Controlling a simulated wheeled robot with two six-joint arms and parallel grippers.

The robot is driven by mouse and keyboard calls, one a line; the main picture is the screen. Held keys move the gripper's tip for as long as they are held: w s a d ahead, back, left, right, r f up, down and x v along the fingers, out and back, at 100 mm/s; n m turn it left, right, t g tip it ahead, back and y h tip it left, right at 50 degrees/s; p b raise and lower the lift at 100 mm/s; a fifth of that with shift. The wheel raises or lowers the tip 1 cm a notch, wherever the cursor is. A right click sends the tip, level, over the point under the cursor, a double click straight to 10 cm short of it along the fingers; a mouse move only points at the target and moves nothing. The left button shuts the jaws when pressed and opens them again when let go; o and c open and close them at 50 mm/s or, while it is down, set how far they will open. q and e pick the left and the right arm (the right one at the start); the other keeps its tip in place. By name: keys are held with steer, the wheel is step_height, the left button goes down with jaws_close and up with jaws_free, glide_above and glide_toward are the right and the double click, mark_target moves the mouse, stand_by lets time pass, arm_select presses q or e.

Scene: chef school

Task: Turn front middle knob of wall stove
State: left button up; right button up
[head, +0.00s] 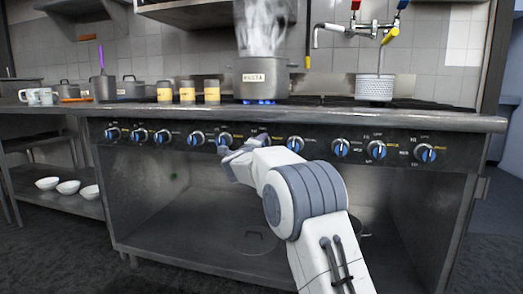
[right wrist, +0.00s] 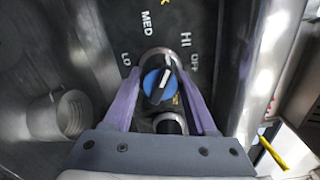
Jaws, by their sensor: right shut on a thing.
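The wall stove (head: 300,118) has a front panel with a row of several blue-and-steel knobs. My right gripper (head: 229,150) reaches the panel near the middle of the row, and its fingers partly cover the knobs there. In the right wrist view one blue and black knob (right wrist: 157,86) sits between the two purple fingers of my right gripper (right wrist: 160,72), which is shut on it. Its white pointer line tilts up and right, toward the HI and OFF side. LO and MED labels show to the left. My left gripper is not in view.
A steaming pot (head: 262,78) stands over a blue flame on the stovetop. Yellow-labelled canisters (head: 188,92) and a perforated pot (head: 375,87) stand beside it. The open space under the panel is mostly clear. White bowls (head: 68,187) sit on the left shelf.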

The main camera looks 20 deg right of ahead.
steer(key=shift+a+f+m+b, duration=0.15)
steer(key=shift+m+b, duration=0.75)
steer(key=shift+m, duration=1.1)
steer(key=o, duration=1.4)
steer(key=shift+c, duration=0.2)
steer(key=p+v, duration=0.1)
steer(key=v, duration=0.9)
steer(key=shift+s, duration=0.2)
steer(key=shift+a, duration=0.15)
